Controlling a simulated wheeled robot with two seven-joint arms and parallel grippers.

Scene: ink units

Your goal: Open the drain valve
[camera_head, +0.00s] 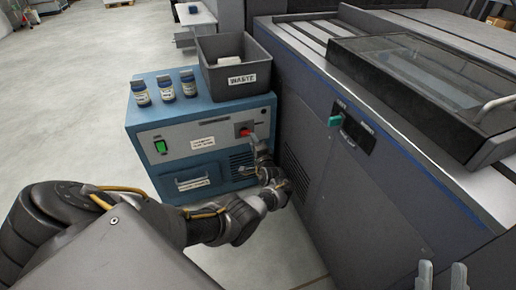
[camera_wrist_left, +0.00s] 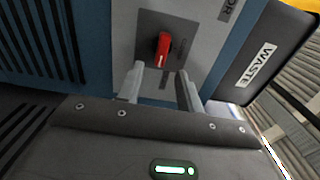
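The red valve handle (camera_head: 243,131) is on the front panel of the blue unit (camera_head: 170,155), at the panel's right side. It also shows in the left wrist view (camera_wrist_left: 163,50), on a dark plate, lying nearly along the picture's vertical. My left gripper (camera_head: 259,147) is in front of the panel, close to the handle. In the left wrist view its two fingers are apart with nothing between them, and the handle lies beyond the tips. My right gripper (camera_head: 442,274) is at the bottom right edge of the head view, its fingers apart and empty.
A grey bin marked WASTE (camera_head: 235,70) and several small bottles (camera_head: 165,88) stand on the blue unit. A green switch (camera_head: 161,147) is on its panel's left. The large grey machine (camera_head: 330,170) stands close on the right. Open floor (camera_head: 60,110) lies to the left.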

